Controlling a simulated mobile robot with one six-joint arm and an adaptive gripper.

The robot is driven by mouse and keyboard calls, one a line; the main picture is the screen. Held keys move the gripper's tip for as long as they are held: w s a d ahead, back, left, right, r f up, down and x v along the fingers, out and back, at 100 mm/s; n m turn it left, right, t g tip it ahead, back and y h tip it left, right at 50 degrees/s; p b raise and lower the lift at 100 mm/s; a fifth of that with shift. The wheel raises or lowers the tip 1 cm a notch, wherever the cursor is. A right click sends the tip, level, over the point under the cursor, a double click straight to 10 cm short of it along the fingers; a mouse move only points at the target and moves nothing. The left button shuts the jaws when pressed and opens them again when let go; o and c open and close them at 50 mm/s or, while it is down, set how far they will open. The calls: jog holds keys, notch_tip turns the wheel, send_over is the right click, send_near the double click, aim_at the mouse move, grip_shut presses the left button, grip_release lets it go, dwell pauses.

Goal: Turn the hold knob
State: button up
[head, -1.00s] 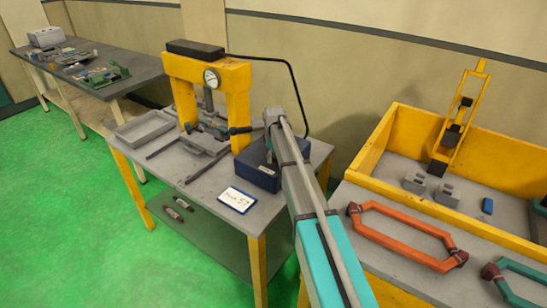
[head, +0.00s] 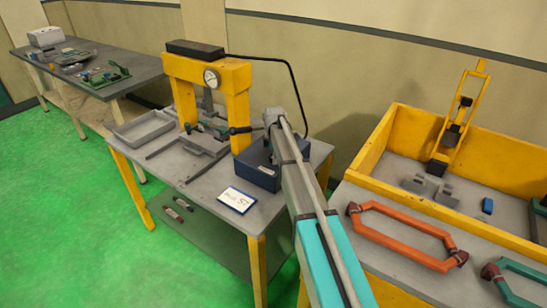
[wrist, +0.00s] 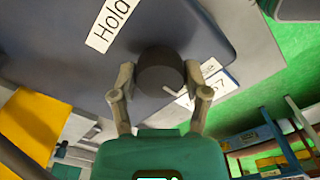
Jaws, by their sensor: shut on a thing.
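The hold knob (wrist: 160,70) is a dark, round knob on a blue-grey box face in the wrist view. A white label reading "Hold" (wrist: 108,24) is stuck beside it. My gripper (wrist: 159,84) has a finger on each side of the knob and is shut on it. A white plate with digits (wrist: 206,80) lies partly hidden behind the right finger. In the head view, the blue box (head: 264,178) stands on the press table, right of the yellow press. My arm covers the knob and gripper there.
A black cable arches behind my arm. A white card (head: 237,199) lies at the table's front.

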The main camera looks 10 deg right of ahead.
dwell(0.3)
jog(key=o, duration=1.1)
jog(key=shift+o, duration=0.2)
jog(key=shift+m, duration=0.3)
